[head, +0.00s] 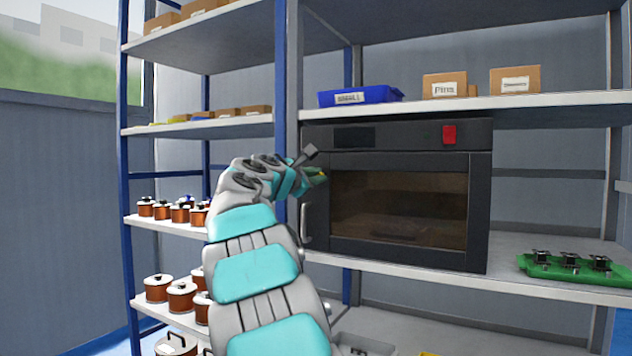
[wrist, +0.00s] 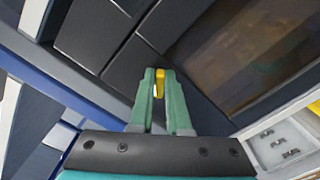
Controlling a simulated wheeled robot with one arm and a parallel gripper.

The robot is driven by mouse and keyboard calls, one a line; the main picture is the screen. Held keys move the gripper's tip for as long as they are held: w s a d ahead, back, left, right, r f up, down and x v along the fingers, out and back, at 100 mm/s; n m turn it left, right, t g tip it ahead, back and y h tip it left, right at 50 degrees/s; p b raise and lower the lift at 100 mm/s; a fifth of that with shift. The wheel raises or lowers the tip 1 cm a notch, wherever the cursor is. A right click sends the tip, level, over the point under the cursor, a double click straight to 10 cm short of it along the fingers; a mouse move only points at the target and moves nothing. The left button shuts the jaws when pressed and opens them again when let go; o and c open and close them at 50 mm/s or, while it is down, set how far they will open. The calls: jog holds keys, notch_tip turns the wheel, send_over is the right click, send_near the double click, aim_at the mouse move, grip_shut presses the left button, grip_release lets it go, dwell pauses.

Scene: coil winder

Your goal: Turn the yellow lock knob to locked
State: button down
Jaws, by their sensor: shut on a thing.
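The yellow lock knob (wrist: 158,84) is on the front of the dark oven-like cabinet (head: 398,208), near the left side of its door. In the wrist view my gripper (wrist: 160,78) is shut on the knob, with a green finger on each side of it. In the head view my gripper (head: 316,176) is at the door's upper left, and only a speck of yellow shows at its tips. The knob's lock marking is hidden, so I cannot tell whether it reads locked. The door looks closed.
A door handle (head: 306,223) is just below my gripper. A red button (head: 449,134) is on the cabinet's top panel. A blue bin (head: 360,96) sits on the shelf above. A green tray (head: 575,268) stands to the right.

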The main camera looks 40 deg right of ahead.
jog(key=shift+s+f+m+b, duration=0.1)
jog(key=shift+f+m+b, duration=0.1)
jog(key=shift+m+b, duration=1.25)
jog(key=shift+f+m+b, duration=0.15)
jog(key=shift+m+b, duration=0.5)
jog(key=shift+m, duration=1.6)
jog(key=c, duration=0.9)
grip_release()
jog(key=b+v, duration=0.1)
jog(key=v, duration=0.6)
jog(key=shift+s+a+r, duration=0.1)
jog(key=shift+s+a, duration=0.05)
jog(key=shift+a, duration=0.2)
